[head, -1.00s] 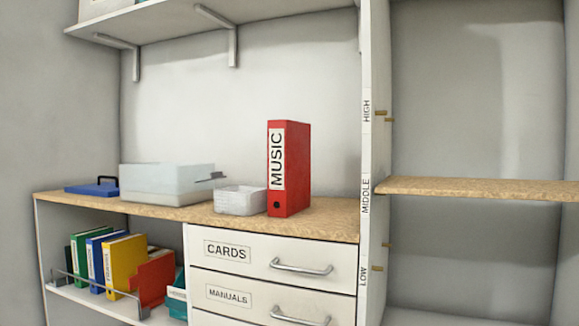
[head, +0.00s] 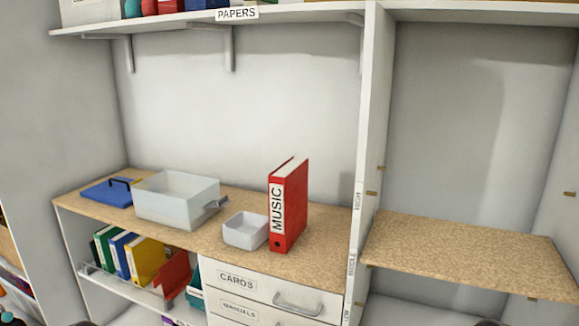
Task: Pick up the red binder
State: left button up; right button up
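A red binder (head: 292,205) labelled MUSIC stands upright on the wooden counter (head: 315,255), spine turned towards me and a little to the left. It is just right of a small white open box (head: 245,231); I cannot tell whether they touch. Nothing is holding the binder. Neither of my grippers can be made out in the head view; only dark shapes show at the bottom edge.
A translucent bin (head: 176,203) and a blue lid-like item (head: 107,191) stand left on the counter. A white upright panel (head: 366,130) is right of the binder, with a wooden shelf (head: 470,255) beyond. An upper shelf (head: 180,22) hangs above. Drawers (head: 270,290) are below.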

aim_at(288, 185)
jog(key=j+z, duration=0.1)
jog(key=z, duration=0.35)
jog(key=i+j+z, duration=0.1)
jog(key=z, duration=0.3)
jog(key=j+z, duration=0.25)
jog(key=z, duration=0.2)
jog(key=j+z, duration=0.15)
jog(key=z, duration=0.25)
jog(key=j+z, duration=0.15)
jog(key=z, duration=0.3)
jog(key=j+z, duration=0.15)
jog(key=z, duration=0.25)
jog(key=k+j+z, duration=0.35)
jog(key=j, duration=0.3)
jog(key=k+j+z, duration=0.35)
jog(key=k+j, duration=0.2)
jog(key=k, duration=0.05)
